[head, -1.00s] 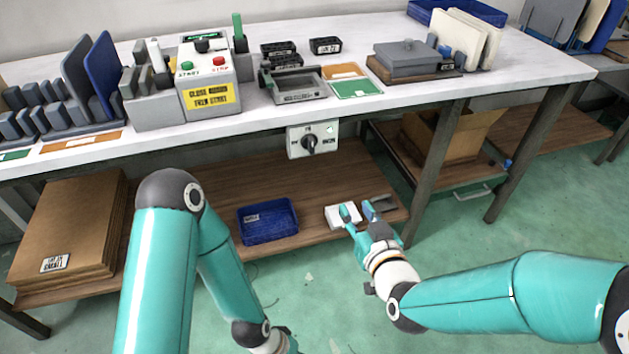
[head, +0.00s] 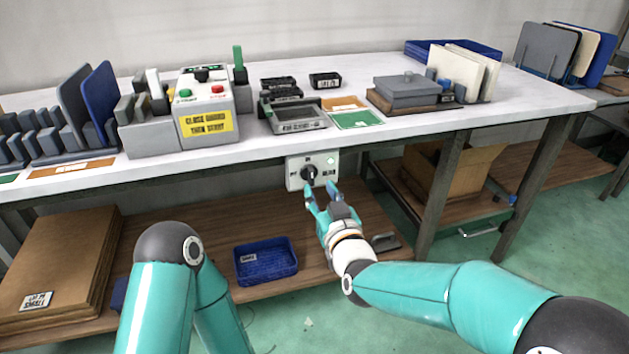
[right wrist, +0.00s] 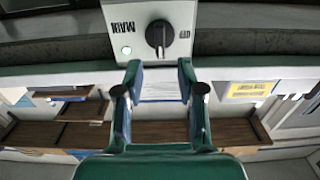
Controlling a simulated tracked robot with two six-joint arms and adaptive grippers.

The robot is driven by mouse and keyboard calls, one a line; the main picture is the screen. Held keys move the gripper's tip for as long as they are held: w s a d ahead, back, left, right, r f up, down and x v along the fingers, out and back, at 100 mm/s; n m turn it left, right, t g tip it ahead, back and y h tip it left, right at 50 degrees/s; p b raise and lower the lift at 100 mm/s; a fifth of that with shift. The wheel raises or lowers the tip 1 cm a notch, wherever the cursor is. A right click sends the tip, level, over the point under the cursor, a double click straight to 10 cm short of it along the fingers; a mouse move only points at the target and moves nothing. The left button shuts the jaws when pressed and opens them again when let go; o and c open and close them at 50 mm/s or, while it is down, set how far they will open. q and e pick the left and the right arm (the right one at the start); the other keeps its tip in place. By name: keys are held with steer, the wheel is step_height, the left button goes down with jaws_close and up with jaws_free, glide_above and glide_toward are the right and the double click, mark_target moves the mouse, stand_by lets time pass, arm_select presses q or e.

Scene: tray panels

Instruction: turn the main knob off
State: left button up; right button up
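The main knob (head: 310,173) is a black rotary knob on a light grey switch box (head: 328,160) under the table's front edge. In the right wrist view the picture is upside down, and the knob (right wrist: 158,36) has its bar upright in the picture. A green light (right wrist: 127,50) is lit beside it, near the word MAIN. My right gripper (head: 320,189) is open just in front of and slightly below the knob. Its two fingers (right wrist: 159,66) are apart, empty, and not visibly touching the knob. My left arm is at the lower left; its gripper is out of view.
The white table (head: 400,125) overhangs the box. A control box with buttons (head: 206,105) stands on top. Below, the wooden shelf (head: 205,230) holds a blue bin (head: 266,262) and cardboard sheets (head: 65,250). A table leg (head: 440,185) stands right of my right gripper.

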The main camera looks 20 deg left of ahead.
mark_target(313, 176)
steer(key=shift+x, duration=2.75)
jaws_close()
steer(key=shift+d, duration=0.15)
